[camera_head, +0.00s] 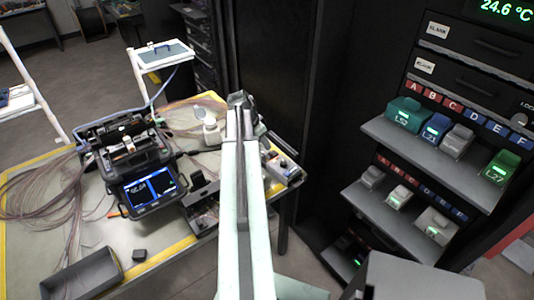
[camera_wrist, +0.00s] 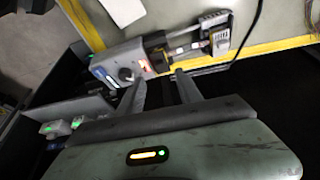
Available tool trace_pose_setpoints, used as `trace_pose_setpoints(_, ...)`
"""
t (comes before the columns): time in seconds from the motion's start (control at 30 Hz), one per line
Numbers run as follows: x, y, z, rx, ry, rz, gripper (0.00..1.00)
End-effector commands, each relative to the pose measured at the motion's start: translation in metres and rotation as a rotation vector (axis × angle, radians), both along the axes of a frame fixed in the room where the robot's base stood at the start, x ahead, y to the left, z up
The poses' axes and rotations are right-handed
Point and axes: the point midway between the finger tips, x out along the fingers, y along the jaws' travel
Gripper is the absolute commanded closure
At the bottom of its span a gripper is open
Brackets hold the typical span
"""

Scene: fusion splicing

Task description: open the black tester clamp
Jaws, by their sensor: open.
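The grey tester (camera_wrist: 118,62) with a red lit display and a round knob lies at the table edge in the wrist view. The black clamp (camera_wrist: 155,48) appears to be the dark block at its right end; whether it is open or shut I cannot tell. In the head view the tester (camera_head: 284,169) is at the table's right corner, beside my arm. My gripper (camera_wrist: 159,76) is open and empty, its two fingers apart just in front of the tester and clamp. In the head view my gripper (camera_head: 240,112) is seen from behind, and its fingertips are hard to make out.
The table (camera_head: 160,254) has a yellow border and holds a black splicer (camera_head: 125,150) with a lit screen, loose fibres, a white bottle (camera_head: 211,131) and a grey tray (camera_head: 82,275). A dark rack with shelves (camera_head: 420,150) of coloured modules stands on the right.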

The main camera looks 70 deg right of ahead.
Motion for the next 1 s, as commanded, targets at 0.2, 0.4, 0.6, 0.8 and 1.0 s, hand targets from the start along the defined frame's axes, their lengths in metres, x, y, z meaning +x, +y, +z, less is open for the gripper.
trace_pose_setpoints(0.2, -0.004, -0.008, -0.031, 0.001, 0.0, 0.001, 0.58)
trace_pose_setpoints(0.4, -0.011, -0.019, -0.065, 0.002, 0.0, 0.002, 0.58)
trace_pose_setpoints(0.6, -0.014, -0.023, -0.072, 0.002, 0.0, 0.005, 0.58)
trace_pose_setpoints(0.8, -0.014, -0.023, -0.07, 0.002, 0.0, 0.005, 0.66)
trace_pose_setpoints(1.0, -0.013, -0.023, -0.07, 0.001, 0.0, 0.005, 1.0)
